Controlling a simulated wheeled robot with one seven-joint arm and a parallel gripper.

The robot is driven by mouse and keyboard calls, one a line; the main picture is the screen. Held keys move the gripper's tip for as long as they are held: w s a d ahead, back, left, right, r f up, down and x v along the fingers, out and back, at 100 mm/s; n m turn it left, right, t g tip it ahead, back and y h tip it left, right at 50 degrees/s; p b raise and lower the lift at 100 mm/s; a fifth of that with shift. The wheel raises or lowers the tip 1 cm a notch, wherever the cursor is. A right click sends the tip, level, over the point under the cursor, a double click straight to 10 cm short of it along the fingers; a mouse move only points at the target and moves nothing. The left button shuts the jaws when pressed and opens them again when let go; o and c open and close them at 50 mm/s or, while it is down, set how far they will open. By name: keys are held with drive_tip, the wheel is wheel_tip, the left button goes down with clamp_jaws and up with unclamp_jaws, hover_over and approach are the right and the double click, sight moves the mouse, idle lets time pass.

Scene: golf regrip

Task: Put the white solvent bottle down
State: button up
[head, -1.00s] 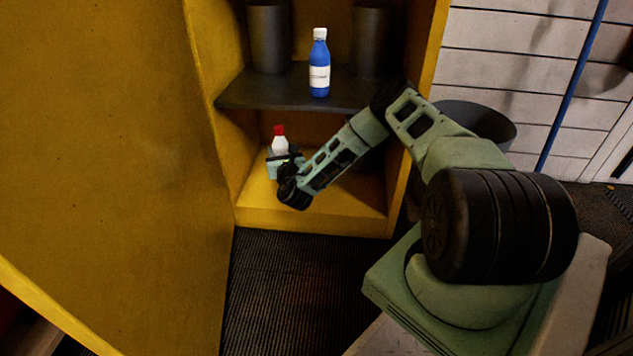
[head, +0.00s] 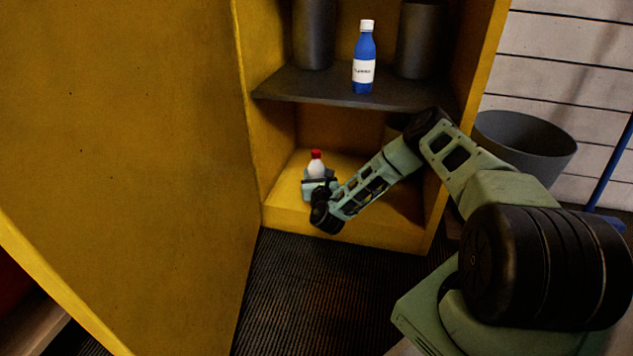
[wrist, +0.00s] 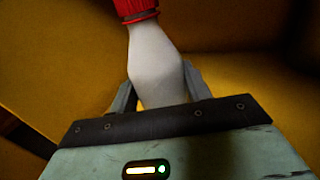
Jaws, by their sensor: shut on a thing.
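The white solvent bottle (head: 317,168) has a red cap and stands roughly upright in the lower compartment of the yellow cabinet (head: 251,120). My gripper (head: 318,182) is shut around its body, low in that compartment near the front. In the wrist view the bottle (wrist: 156,62) sits between the two grey fingers of my gripper (wrist: 158,88), with its red cap at the top edge. The bottle's base is hidden behind my gripper, so I cannot tell whether it touches the compartment floor (head: 385,208).
A dark shelf (head: 310,86) above holds a blue bottle (head: 364,60) and two dark cylinders (head: 314,35). The open yellow door (head: 120,150) stands at left. A grey bin (head: 525,140) is right of the cabinet. The compartment floor right of the bottle looks clear.

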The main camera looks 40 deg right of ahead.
drive_tip(key=shift+f, duration=0.15)
drive_tip(key=o, duration=1)
drive_tip(key=shift+f, duration=0.15)
drive_tip(key=p+v, duration=0.7)
drive_tip(key=v, duration=0.5)
